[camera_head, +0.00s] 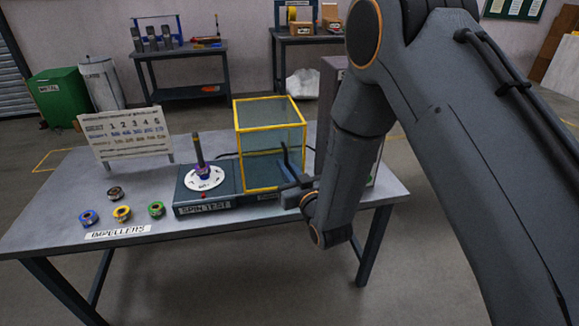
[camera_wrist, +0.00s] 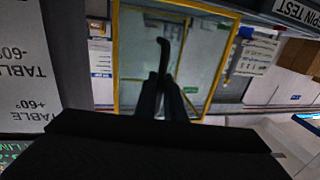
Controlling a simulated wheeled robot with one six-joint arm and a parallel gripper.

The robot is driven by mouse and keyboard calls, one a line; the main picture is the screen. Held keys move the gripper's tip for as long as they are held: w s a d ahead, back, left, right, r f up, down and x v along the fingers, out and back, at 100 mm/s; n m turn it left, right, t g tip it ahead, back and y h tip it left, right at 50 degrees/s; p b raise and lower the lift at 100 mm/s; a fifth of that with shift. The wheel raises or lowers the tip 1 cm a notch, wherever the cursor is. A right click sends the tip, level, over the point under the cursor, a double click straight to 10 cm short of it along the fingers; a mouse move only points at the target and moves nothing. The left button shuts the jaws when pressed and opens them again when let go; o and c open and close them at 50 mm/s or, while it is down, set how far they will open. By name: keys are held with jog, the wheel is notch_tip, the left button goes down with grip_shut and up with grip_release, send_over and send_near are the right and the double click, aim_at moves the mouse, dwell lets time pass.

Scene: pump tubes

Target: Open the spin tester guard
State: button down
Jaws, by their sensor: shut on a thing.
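The spin tester (camera_head: 208,200) is a dark, low base on the table with a "SPIN TEST" label. Its guard (camera_head: 268,101) is a clear box with a yellow frame, standing on the right part of the base. The white disc (camera_head: 205,178) with an upright dark spindle is left of the guard and uncovered. My gripper (camera_head: 291,182) is at the guard's near right side, shut on the dark guard handle (camera_head: 285,158). In the wrist view, the handle (camera_wrist: 163,52) rises from between my fingers (camera_wrist: 164,95) in front of the yellow-framed panel. The exact grip is partly hidden.
Several small coloured impellers (camera_head: 122,213) lie at the table's front left, by an "IMPELLERS" label (camera_head: 118,232). A number board (camera_head: 125,135) stands behind them. A tall grey cabinet (camera_head: 327,125) stands close right of the guard, partly behind my arm. The table's left middle is clear.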

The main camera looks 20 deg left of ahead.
jog(key=c, duration=1.8)
grip_release()
jog(key=shift+w, duration=0.1)
jog(key=shift+c, duration=0.2)
jog(key=b+v, duration=0.1)
jog(key=v, duration=0.7)
